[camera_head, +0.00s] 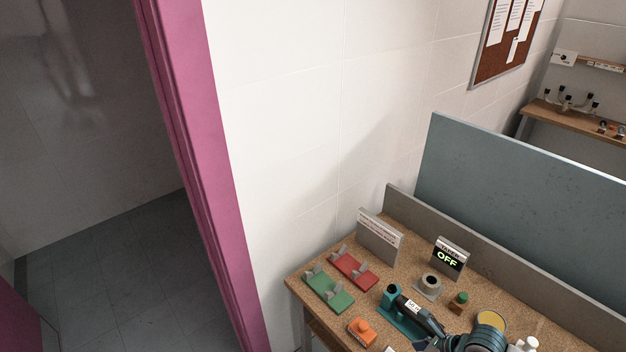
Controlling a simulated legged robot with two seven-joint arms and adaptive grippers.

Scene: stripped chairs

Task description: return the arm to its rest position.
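Neither of my grippers shows in the head view, and I cannot make out either arm. The head view looks down at a cork-topped workbench (314,283) at the lower right. I cannot tell whether these two are one tool.
A blue-grey partition (530,190) stands behind. A pink door frame (205,170) and open grey floor (110,270) are at left.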

